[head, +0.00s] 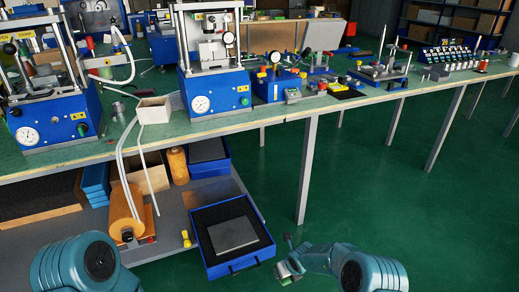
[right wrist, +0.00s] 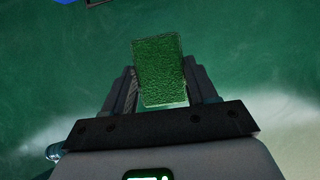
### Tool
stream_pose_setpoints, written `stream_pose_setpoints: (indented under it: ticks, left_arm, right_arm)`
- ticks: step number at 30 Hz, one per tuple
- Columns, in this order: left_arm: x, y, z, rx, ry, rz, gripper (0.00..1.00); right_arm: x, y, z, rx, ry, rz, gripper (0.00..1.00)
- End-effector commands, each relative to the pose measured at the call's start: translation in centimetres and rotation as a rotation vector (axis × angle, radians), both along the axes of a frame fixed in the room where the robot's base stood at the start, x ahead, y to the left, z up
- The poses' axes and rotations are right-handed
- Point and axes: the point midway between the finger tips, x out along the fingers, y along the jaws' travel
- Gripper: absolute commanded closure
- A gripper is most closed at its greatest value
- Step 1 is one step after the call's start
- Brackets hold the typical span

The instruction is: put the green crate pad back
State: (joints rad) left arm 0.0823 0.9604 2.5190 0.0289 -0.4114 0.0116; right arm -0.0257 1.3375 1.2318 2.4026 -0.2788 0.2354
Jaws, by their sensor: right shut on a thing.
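The green pad (right wrist: 158,72) is a small textured green block, held upright between the two fingers of my right gripper (right wrist: 158,92) in the right wrist view. In the head view my right gripper (head: 287,270) is low, just right of the open blue crate (head: 207,252), and the pad is hard to make out there. The crate has a dark lining and a flat grey plate (head: 235,235) lying in it. The pad is outside the crate, over the green floor. Only a rounded part of my left arm shows at lower left; its gripper is out of view.
The crate sits at the right end of the lower shelf (head: 172,228), beside an orange roll (head: 122,207) and small yellow parts. The bench above (head: 240,122) holds presses and gauges. A bench leg (head: 307,170) stands behind my right gripper. Floor to the right is clear.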

Motion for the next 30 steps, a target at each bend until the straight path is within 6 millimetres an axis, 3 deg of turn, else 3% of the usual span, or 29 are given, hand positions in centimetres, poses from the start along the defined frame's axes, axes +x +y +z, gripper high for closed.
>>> stream_pose_setpoints:
  ticks: [1, 3, 10, 30]
  left_arm:
    - [0.2, 0.5, -0.4, 0.001, -0.002, 0.013, 0.60]
    - [0.2, 0.9, -0.4, 0.002, 0.002, 0.025, 0.60]
    - [0.2, 2.0, -0.4, 0.004, 0.007, 0.051, 0.60]
    - [0.6, 2.3, -0.4, 0.005, 0.007, 0.055, 0.60]
  right_arm:
    - [-0.5, -0.6, -1.4, -0.002, 0.006, -0.001, 0.71]
    - [-0.9, -1.3, -2.3, -0.002, 0.004, -0.001, 0.71]
    - [-2.0, -2.7, -4.2, 0.000, 0.004, 0.003, 0.71]
    - [-2.2, -3.0, -4.6, 0.002, 0.004, 0.004, 0.71]
